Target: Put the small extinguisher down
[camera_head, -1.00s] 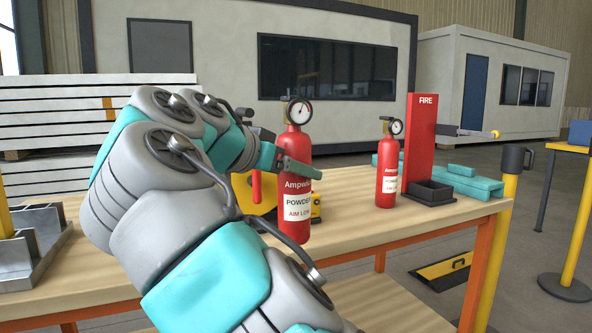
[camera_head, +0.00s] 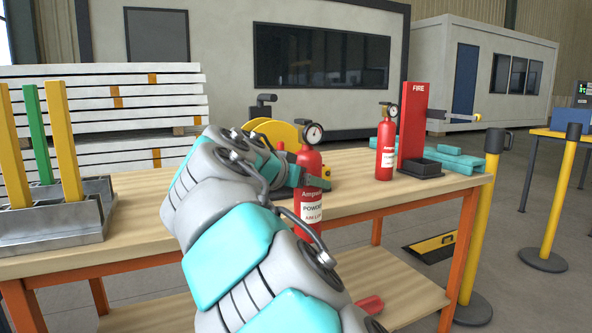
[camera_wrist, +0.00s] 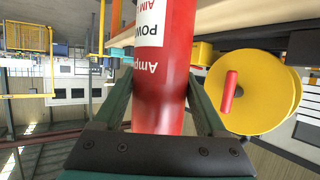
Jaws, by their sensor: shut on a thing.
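The small extinguisher (camera_head: 311,172) is red, with a pressure gauge on top and a white POWDER label. It is upright in my gripper (camera_head: 316,182), in front of the table's front edge in the head view. My arm hides part of its lower body. In the wrist view, the extinguisher (camera_wrist: 162,75) stands between both fingers of my gripper (camera_wrist: 162,105), which press on its body; its label appears upside down there. The wooden table (camera_head: 350,192) lies behind it. Whether its base touches anything cannot be seen.
A second red extinguisher (camera_head: 386,150) stands at the table's right, beside the red FIRE stand (camera_head: 412,120). A yellow disc-shaped object (camera_head: 275,131) is behind my gripper; it shows in the wrist view too (camera_wrist: 270,85). A metal rack (camera_head: 60,232) fills the left. Bare tabletop shows between.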

